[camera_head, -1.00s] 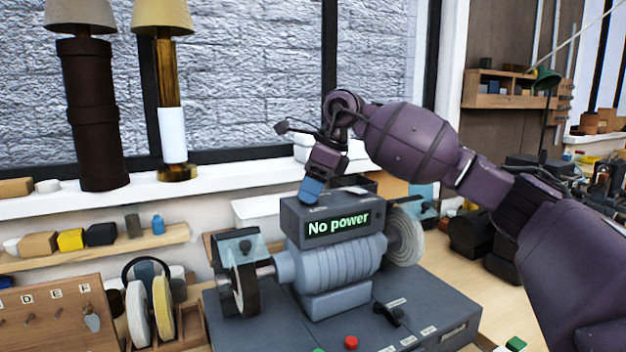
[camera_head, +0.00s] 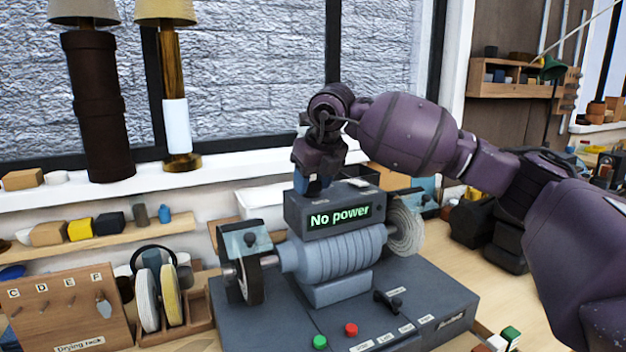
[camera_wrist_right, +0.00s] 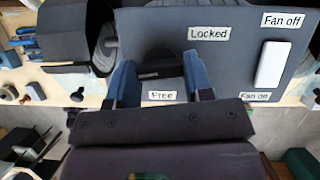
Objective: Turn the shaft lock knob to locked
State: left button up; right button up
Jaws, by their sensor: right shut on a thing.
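The shaft lock knob (camera_wrist_right: 162,62) is a dark piece on the top face of the machine's display box, between the "Locked" label (camera_wrist_right: 208,33) and the "Free" label (camera_wrist_right: 162,96) in the right wrist view. My right gripper (camera_wrist_right: 158,72) has its blue fingers on either side of the knob and is shut on it. The fingers partly hide the knob, so I cannot tell its exact setting. In the head view my right gripper (camera_head: 314,187) points down onto the top of the grey display box (camera_head: 295,210), which reads "No power". My left gripper is not in view.
The grinder has a dark wheel (camera_head: 250,282) at left and a pale wheel (camera_head: 406,232) at right. Green (camera_head: 320,342) and red (camera_head: 351,329) buttons sit on its base. Lamps stand on the sill behind.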

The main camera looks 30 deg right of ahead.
jog(key=shift+r+m+h, duration=0.15)
jog(key=shift+m+h, duration=0.15)
jog(key=shift+m, duration=0.4)
jog(key=o, duration=0.8)
jog(key=shift+o, duration=0.6)
jog(key=v, duration=1)
jog(key=shift+r, duration=0.35)
jog(key=shift+s, duration=0.1)
jog(key=shift+a+f, duration=0.1)
